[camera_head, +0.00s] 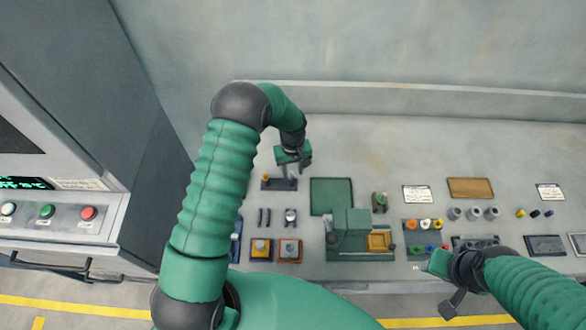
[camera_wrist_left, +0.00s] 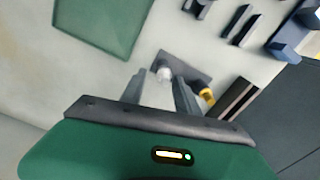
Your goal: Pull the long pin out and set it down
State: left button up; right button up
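A dark fixture plate (camera_head: 272,185) stands at the back left of the bench, with a yellow-topped peg (camera_head: 265,177) on its left. My left gripper (camera_head: 288,165) is over the right part of this plate, pointing down. In the left wrist view, a pale round-topped pin (camera_wrist_left: 163,73) rises from the dark plate (camera_wrist_left: 196,67), between and just beyond the two finger ends. The fingers stand apart, and I see no contact with the pin. The yellow peg (camera_wrist_left: 207,96) is beside the right finger. The pin's lower part is hidden. My right gripper (camera_head: 440,264) is at the bench's front right; its fingers are unclear.
A flat green mat (camera_head: 331,195) lies right of the fixture, with bare bench around it. A green machine block (camera_head: 350,225) stands in front of the mat. Racks of small coloured parts (camera_head: 425,226) fill the right.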

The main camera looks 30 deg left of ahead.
pick_arm(q)
jog(key=shift+s+f, duration=0.2)
jog(key=shift+f, duration=0.15)
jog(key=shift+s+f, duration=0.15)
jog(key=shift+a+f, duration=0.15)
jog(key=shift+a, duration=0.05)
pick_arm(e)
jog(key=shift+s+a+r, duration=0.25)
jog(key=shift+s+r, duration=0.15)
jog(key=shift+s, duration=0.05)
pick_arm(q)
jog(key=shift+f, duration=0.15)
jog(key=c, duration=0.5)
grip_shut()
jog(key=shift+c, duration=0.2)
grip_release()
jog(key=shift+d, duration=0.1)
grip_shut()
pick_arm(e)
jog(key=shift+w+d, duration=0.1)
